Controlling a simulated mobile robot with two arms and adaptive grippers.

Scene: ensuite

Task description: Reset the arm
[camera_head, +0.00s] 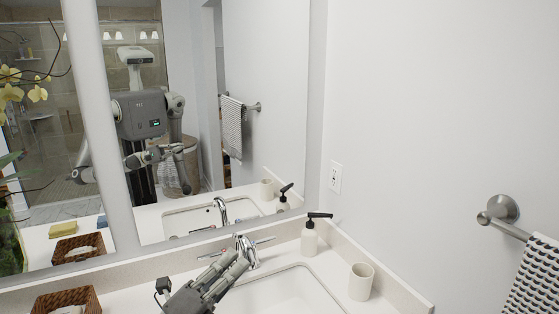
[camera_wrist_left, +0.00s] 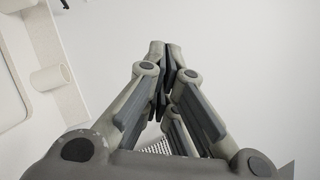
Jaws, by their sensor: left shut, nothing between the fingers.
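My left gripper (camera_head: 236,262) reaches up from the bottom of the head view, over the sink. Its fingers are together, with nothing held. In the left wrist view my left gripper (camera_wrist_left: 168,58) shows its fingertips meeting. In the head view, the fingers overlap part of the chrome faucet (camera_head: 246,250) behind them; I cannot tell whether they touch it. My right gripper is not directly in view.
The white sink (camera_head: 290,292) is partly hidden. A soap dispenser (camera_head: 309,238) and a beige cup (camera_head: 361,282) stand to its right. A wicker basket (camera_head: 88,299) is at lower left. The mirror (camera_head: 265,100) reflects me. A towel (camera_head: 535,275) hangs at right.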

